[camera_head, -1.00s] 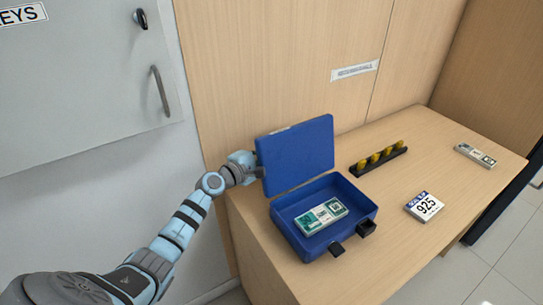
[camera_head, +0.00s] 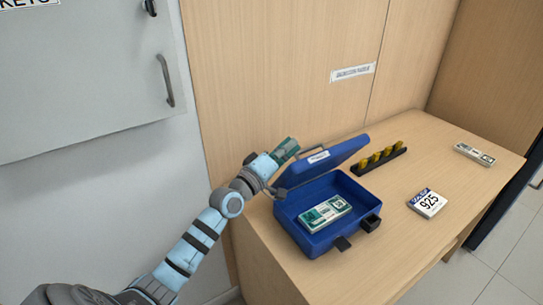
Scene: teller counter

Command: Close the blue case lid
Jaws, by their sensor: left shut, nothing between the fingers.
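The blue case (camera_head: 318,243) stands on the wooden counter with a banded stack of notes (camera_head: 325,213) inside. My left gripper (camera_head: 281,190) is shut and empty at the left end of the lid, close to the hinge side. Whether it touches the lid I cannot tell. My right gripper is not in view.
Behind the case lies a black holder (camera_head: 379,161) with several yellow pieces. A white 925 card block (camera_head: 427,203) and another banded stack (camera_head: 474,154) lie on the right of the counter (camera_head: 430,150). A grey cabinet (camera_head: 85,80) stands left.

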